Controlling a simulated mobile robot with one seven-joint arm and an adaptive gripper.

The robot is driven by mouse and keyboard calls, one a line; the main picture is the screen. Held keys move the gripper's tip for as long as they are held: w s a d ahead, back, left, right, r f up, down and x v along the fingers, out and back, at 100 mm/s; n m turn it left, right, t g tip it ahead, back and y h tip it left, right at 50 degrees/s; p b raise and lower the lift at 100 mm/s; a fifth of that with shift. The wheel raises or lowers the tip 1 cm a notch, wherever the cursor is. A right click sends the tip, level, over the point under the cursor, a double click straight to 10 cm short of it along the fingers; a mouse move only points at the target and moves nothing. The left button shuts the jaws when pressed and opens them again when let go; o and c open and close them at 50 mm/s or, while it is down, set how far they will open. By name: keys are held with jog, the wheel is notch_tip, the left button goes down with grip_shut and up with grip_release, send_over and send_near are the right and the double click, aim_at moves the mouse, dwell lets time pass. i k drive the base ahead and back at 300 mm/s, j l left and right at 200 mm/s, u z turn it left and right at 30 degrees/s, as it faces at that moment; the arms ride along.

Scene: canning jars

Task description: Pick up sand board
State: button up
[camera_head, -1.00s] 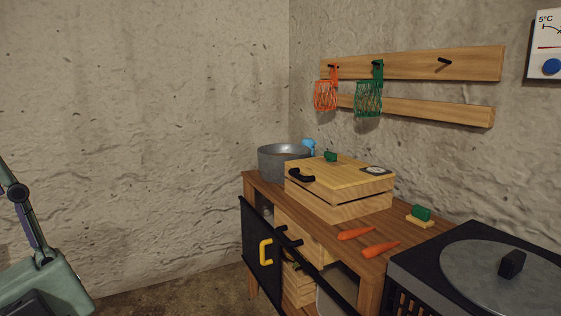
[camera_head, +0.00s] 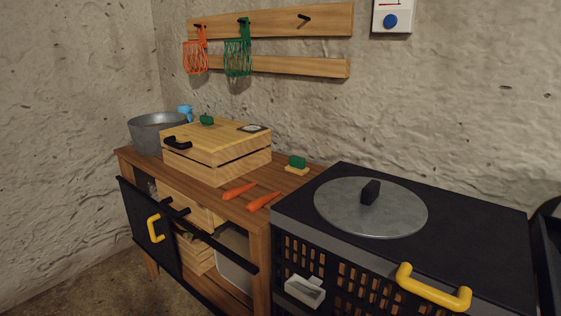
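No object is clearly recognisable as the sand board. A small green block on a pale wooden base (camera_head: 297,166) lies on the wooden bench (camera_head: 290,181), behind two carrots (camera_head: 252,195). A pale board-like panel (camera_head: 236,257) stands partly hidden inside the bench's open lower shelf. I cannot tell whether either is the sand board. My gripper is not in view.
A slatted wooden crate with a lid (camera_head: 217,151) and a metal pot (camera_head: 158,134) stand on the bench. A black stove (camera_head: 470,230) with a round metal lid (camera_head: 372,208) and yellow handle (camera_head: 433,288) fills the right. A black door (camera_head: 148,240) hangs open at lower left.

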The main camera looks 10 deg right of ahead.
aim_at(297, 165)
jog(key=i+j, duration=0.3)
jog(key=j, duration=0.15)
jog(key=i+j, duration=0.3)
jog(key=j, duration=0.2)
